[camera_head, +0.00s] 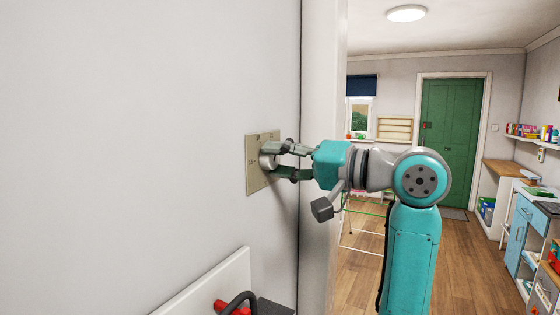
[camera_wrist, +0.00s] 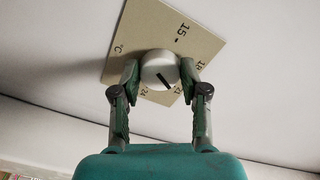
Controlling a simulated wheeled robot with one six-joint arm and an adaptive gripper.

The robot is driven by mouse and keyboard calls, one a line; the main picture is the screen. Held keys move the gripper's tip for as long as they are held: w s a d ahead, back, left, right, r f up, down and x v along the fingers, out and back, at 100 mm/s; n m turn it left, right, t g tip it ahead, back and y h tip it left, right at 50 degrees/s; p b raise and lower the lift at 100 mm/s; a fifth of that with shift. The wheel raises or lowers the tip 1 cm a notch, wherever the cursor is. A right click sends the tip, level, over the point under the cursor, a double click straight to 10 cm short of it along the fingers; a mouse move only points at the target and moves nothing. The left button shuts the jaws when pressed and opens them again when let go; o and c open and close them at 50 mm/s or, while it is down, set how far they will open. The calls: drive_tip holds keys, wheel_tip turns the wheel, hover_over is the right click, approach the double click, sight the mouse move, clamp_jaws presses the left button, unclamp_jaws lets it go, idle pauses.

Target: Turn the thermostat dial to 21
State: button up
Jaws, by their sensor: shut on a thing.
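The thermostat is a beige square plate (camera_head: 254,180) on the grey wall, with a round whitish dial (camera_head: 266,160). In the wrist view the plate (camera_wrist: 172,28) bears numbers including 15, 21 and 24, and a °C mark. The dial (camera_wrist: 155,66) has a dark pointer line running to the lower right, roughly toward 21; parallax leaves the exact reading unclear. My gripper (camera_head: 273,161) faces the wall, its two fingers closed on opposite sides of the dial. The wrist view shows the fingers (camera_wrist: 160,78) either side of it. Part of the scale near 21 is hidden by a finger.
A white wall edge (camera_head: 322,70) stands just right of the thermostat, close to my arm. Below is a white panel (camera_head: 210,285) with a red object (camera_head: 228,307). The room opens right, with wooden floor (camera_head: 455,255), a green door (camera_head: 452,120) and blue cabinets (camera_head: 525,235).

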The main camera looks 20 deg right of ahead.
idle(0.4)
drive_tip(key=o, duration=1.1)
drive_tip(key=shift+o, duration=0.2)
drive_tip(key=v, duration=1.2)
